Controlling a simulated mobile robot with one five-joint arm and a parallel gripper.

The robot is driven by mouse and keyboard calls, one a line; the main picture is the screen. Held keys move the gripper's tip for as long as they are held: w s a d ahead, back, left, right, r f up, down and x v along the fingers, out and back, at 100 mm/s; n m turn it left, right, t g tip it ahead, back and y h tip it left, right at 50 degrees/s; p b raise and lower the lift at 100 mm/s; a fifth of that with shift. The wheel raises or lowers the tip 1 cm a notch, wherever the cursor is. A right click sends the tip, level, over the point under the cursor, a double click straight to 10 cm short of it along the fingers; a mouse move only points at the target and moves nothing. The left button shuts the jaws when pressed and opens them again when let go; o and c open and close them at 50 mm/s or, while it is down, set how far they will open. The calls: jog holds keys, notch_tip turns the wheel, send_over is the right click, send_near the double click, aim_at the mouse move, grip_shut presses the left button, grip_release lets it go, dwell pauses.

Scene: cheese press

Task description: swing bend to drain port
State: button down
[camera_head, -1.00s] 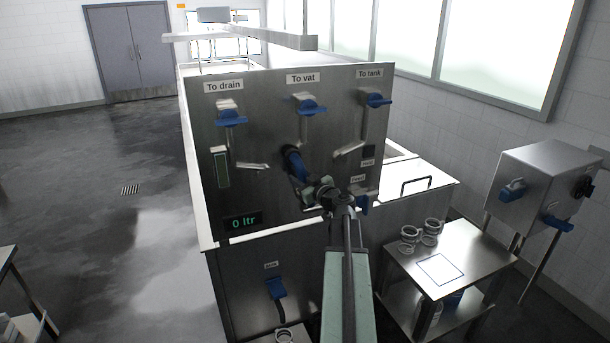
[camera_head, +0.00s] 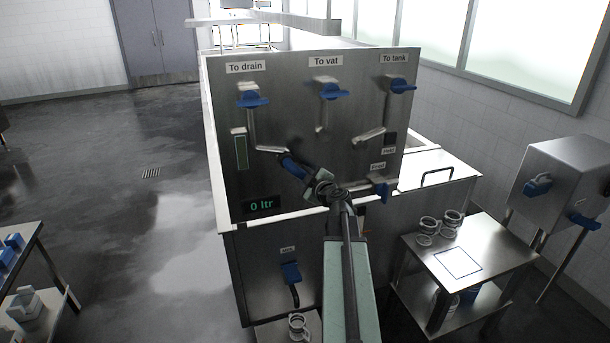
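The bend (camera_head: 294,166), a short tube with a blue middle, is on the steel panel (camera_head: 225,180) and slants up to the left. Its upper left end is by the tip of the drain pipe (camera_head: 268,149), which runs down from the valve (camera_head: 253,99) under the "To drain" label (camera_head: 246,67). I cannot tell whether the two ends meet squarely. My gripper (camera_head: 316,185) is at the lower right end of the bend. Its fingers are seen from behind and partly hidden, so their grip is unclear. The bend's lower end is hidden behind it.
The "To vat" pipe (camera_head: 321,129) and "To tank" pipe (camera_head: 369,135) end to the right of the bend. A blue-handled feed valve (camera_head: 380,190) is right of my gripper. The display (camera_head: 262,205) reads 0 ltr. A steel table (camera_head: 490,247) with jars stands at right.

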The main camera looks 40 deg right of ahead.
jog(key=shift+a+f, duration=0.1)
dwell(0.3)
jog(key=c, duration=1.1)
grip_release()
jog(key=shift+s, duration=0.1)
